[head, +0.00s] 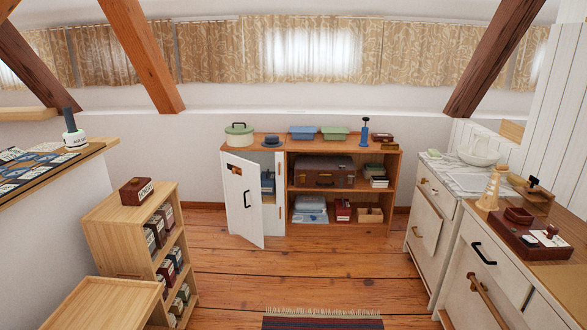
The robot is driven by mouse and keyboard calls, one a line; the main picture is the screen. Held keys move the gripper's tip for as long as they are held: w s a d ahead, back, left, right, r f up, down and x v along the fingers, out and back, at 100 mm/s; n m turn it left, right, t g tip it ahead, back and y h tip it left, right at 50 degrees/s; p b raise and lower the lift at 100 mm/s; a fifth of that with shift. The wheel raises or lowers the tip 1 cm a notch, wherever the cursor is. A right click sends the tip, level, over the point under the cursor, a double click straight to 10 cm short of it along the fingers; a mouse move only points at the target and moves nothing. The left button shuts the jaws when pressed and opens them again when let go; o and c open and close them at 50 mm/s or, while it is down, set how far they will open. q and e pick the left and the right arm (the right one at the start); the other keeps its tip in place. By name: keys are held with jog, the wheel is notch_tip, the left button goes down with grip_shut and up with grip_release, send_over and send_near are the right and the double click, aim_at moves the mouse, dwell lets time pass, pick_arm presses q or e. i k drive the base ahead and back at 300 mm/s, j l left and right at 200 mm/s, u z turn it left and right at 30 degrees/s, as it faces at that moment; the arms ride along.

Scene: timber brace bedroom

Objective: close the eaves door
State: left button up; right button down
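Through the gap I see a blue item (267,183) on a shelf; the rest of that compartment is hidden behind the door. Neither of my grippers is in view.
A wooden shelf unit (112,222) with small boxes stands at left, beside a counter (60,160). White drawer cabinets (428,240) line the right side. A striped rug (322,320) lies at the front. The floor (300,268) before the door is clear.

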aim_at(241, 202)
jog(key=i+l, duration=0.1)
jog(key=i, duration=2.3)
jog(key=j+u, duration=0.05)
jog(key=j, duration=0.05)
